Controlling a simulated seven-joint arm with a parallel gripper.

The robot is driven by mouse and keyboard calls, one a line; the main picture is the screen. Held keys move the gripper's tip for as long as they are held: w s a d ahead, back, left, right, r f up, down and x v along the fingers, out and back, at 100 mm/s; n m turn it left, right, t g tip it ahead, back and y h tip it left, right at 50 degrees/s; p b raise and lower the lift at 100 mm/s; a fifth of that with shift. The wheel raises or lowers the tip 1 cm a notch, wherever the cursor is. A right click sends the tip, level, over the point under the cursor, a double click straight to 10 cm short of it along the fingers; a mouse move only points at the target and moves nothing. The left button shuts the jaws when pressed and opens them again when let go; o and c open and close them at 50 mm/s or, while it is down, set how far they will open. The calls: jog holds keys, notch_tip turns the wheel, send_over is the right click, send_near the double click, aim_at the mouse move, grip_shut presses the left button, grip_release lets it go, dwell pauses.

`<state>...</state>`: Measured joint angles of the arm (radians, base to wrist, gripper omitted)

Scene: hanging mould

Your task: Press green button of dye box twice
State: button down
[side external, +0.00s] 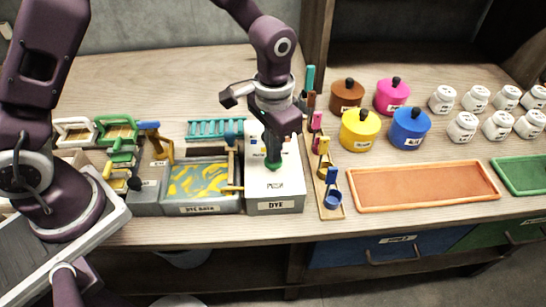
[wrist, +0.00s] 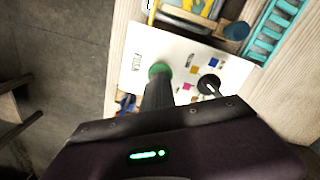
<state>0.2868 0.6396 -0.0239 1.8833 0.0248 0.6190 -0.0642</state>
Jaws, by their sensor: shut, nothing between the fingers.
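The white dye box (side external: 290,190), labelled DYE on its front, stands near the front edge of the bench. Its green button (side external: 273,163) is on the top face; it also shows in the wrist view (wrist: 159,70). My gripper (side external: 274,158) is shut and empty, pointing down with its fingertips at the green button. In the wrist view the fingertips (wrist: 158,82) overlap the button's near side. I cannot tell whether they touch it or how far it is pressed. A black knob (wrist: 209,84) and small colour squares are also on the box top.
The dye bath tray (side external: 210,208) with yellow and grey liquid adjoins the box on the left. A rack of small coloured ladles (side external: 330,198) stands close on the right. Coloured lidded pots (side external: 360,130), white jars (side external: 462,127) and an orange tray (side external: 425,185) lie farther right.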

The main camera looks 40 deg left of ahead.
jog(key=shift+f, duration=0.1)
dwell(0.4)
jog(key=shift+f, duration=0.75)
jog(key=shift+r, duration=0.85)
jog(key=shift+r, duration=3.05)
